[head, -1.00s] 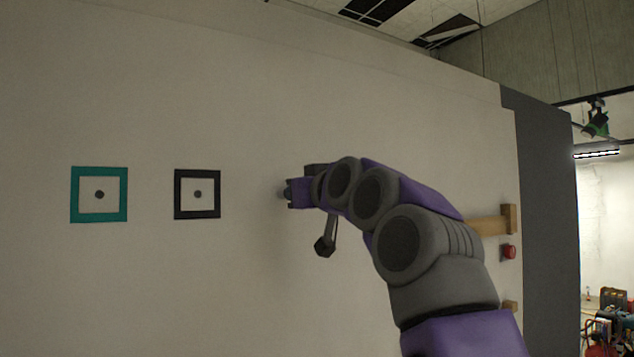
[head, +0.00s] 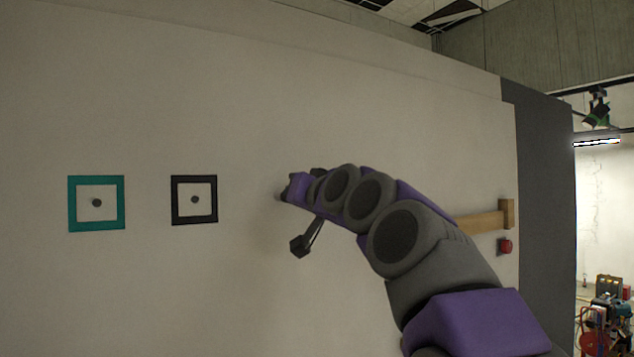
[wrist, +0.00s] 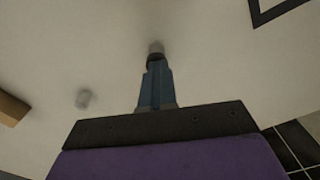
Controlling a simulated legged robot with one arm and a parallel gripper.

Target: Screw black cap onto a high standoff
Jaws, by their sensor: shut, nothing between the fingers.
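In the wrist view, my gripper (wrist: 155,64) has its blue fingers together, pointing at the pale wall. A dark band lies at the fingertips; I cannot tell whether it is the black cap or part of the fingers. A small grey stub (wrist: 156,46), possibly a standoff, shows just beyond the tips; contact cannot be told. A second grey stub (wrist: 83,98) is on the wall to the left. In the head view, my gripper's tips are not clear, near the purple end of my arm, right of the black square frame (head: 194,220).
A teal square frame (head: 96,229) is at the left of the wall. Each frame has a dark round spot at its centre. A wooden bar (head: 485,221) and a red knob (head: 505,246) are at the right. The wall between frames and arm is clear.

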